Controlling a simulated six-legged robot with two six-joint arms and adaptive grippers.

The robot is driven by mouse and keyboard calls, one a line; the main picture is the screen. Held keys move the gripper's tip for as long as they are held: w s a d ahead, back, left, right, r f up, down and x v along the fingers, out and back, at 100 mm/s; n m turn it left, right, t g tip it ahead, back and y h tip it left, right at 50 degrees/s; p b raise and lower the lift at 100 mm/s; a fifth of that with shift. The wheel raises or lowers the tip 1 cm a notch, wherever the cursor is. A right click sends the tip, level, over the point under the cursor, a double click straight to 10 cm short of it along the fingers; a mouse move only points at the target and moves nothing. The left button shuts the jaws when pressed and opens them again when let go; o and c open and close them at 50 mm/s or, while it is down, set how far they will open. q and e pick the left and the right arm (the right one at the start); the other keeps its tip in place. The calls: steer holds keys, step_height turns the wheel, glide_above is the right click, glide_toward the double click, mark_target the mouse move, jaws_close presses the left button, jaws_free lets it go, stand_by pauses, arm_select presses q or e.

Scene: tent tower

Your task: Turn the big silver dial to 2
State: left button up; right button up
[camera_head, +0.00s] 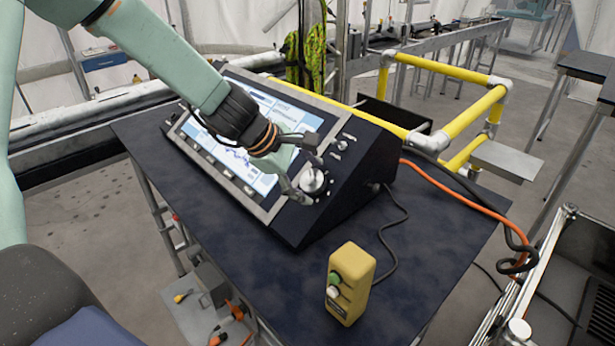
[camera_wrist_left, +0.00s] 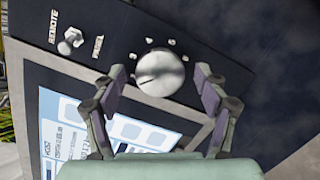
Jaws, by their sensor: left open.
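The big silver dial (camera_head: 313,181) sits on the right part of a black sloped console (camera_head: 345,200). In the left wrist view the dial (camera_wrist_left: 160,72) is round, with a dark pointer line and small marks around it. I cannot read the numbers. My left gripper (camera_head: 299,172) is at the dial, and in the left wrist view its open fingers (camera_wrist_left: 160,85) stand on either side of the dial's lower part. I cannot tell whether they touch it. A small selector knob (camera_wrist_left: 70,41) labelled REMOTE and PANEL is beside the dial. My right gripper is not in view.
The console has a lit screen (camera_head: 277,119) and stands on a dark table (camera_head: 240,262). A yellow box with green and white buttons (camera_head: 350,283) stands at the table's front. Yellow railings (camera_head: 450,66) are behind. An orange cable (camera_head: 460,185) runs off the right side.

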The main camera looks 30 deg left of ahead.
mark_target(307, 182)
arm_select(q)
steer(key=shift+r, duration=0.1)
step_height(307, 182, up, 10)
stand_by(0.8)
stand_by(0.4)
